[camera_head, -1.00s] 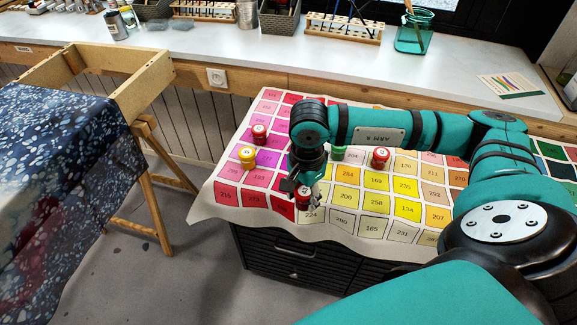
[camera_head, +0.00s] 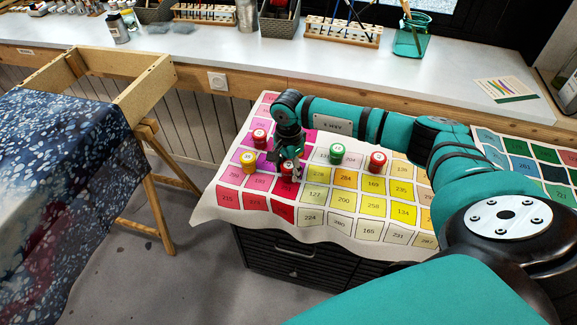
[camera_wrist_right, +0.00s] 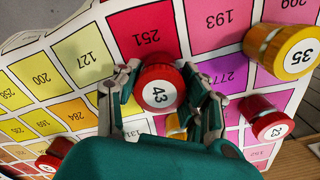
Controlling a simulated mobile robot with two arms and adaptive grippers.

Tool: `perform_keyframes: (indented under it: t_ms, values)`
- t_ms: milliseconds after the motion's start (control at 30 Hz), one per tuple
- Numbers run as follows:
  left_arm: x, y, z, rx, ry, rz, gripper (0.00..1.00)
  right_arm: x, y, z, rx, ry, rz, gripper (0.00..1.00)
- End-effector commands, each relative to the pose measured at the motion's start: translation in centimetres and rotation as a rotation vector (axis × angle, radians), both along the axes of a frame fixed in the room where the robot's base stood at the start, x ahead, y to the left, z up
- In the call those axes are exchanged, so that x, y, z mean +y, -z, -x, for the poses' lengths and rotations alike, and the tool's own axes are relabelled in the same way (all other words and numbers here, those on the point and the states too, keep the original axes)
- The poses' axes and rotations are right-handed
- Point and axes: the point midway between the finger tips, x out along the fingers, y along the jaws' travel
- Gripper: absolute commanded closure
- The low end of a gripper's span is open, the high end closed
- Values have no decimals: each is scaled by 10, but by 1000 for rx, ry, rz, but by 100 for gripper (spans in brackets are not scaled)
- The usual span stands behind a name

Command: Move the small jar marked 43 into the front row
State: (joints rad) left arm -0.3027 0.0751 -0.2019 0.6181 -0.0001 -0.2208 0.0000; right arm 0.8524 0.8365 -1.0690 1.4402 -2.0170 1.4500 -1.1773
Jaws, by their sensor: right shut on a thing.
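The small red jar marked 43 (camera_wrist_right: 158,93) has a white lid label and sits between the fingers of my right gripper (camera_wrist_right: 162,100), which is shut on it. In the head view the jar (camera_head: 287,169) is partly hidden by my right gripper (camera_head: 290,160). It is at the red and pink squares of the colour chart cloth (camera_head: 310,229); I cannot tell whether it touches the cloth. A yellow jar (camera_head: 248,163) stands close to its left, also seen in the wrist view (camera_wrist_right: 283,50). My left gripper is not in view.
A red jar (camera_head: 260,139) stands behind the yellow one. It is marked 23 in the wrist view (camera_wrist_right: 268,118). A green jar (camera_head: 337,154) and another red jar (camera_head: 377,161) stand to the right. The chart's front squares are clear. A wooden frame (camera_head: 140,95) is at the left.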

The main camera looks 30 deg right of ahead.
Motion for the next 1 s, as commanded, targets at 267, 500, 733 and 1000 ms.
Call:
perform_keyframes:
  t_ms: [267, 500, 733, 1000]
  values:
    - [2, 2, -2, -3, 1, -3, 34, 0, 2, -1, -3, 0, -1, 91]
    - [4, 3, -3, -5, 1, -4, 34, 0, 4, 0, -2, 0, 0, 38]
    - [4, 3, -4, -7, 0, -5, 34, 0, 4, 0, -2, 0, 0, 34]
    - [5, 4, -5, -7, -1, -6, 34, 0, -16, -1, -6, 0, -1, 34]
